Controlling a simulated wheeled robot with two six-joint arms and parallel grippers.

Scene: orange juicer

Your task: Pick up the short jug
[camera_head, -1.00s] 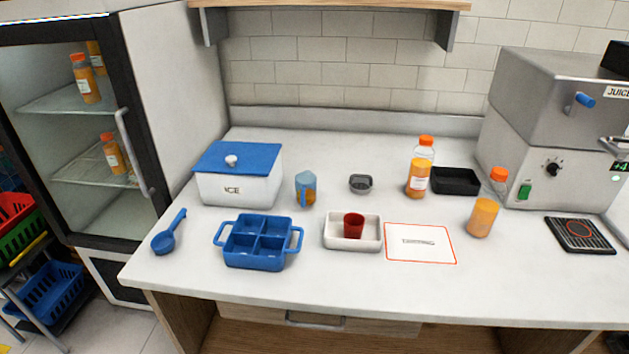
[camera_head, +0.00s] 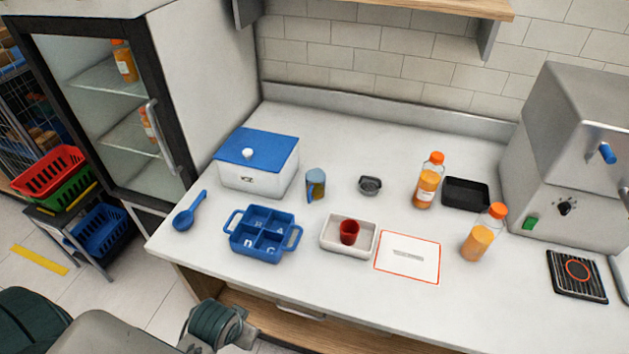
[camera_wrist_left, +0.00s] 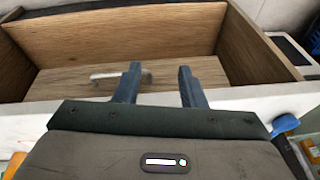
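The short jug (camera_head: 316,185), blue with an orange-brown patch, stands upright on the white counter between the ice box and a small dark dish. In the left wrist view my left gripper (camera_wrist_left: 159,72) has its two fingers apart with nothing between them. It is near the wooden shelf space and drawer handle at the counter's front, well away from the jug. In the head view only links of my left arm show at the bottom left. My right gripper is in neither current view.
The ice box (camera_head: 257,178) is left of the jug, with a blue divided tray (camera_head: 264,253) in front. A red cup (camera_head: 349,233) sits in a white tray (camera_head: 329,247). Orange bottles (camera_head: 427,183) (camera_head: 481,236) stand right. Bare counter lies directly before the jug.

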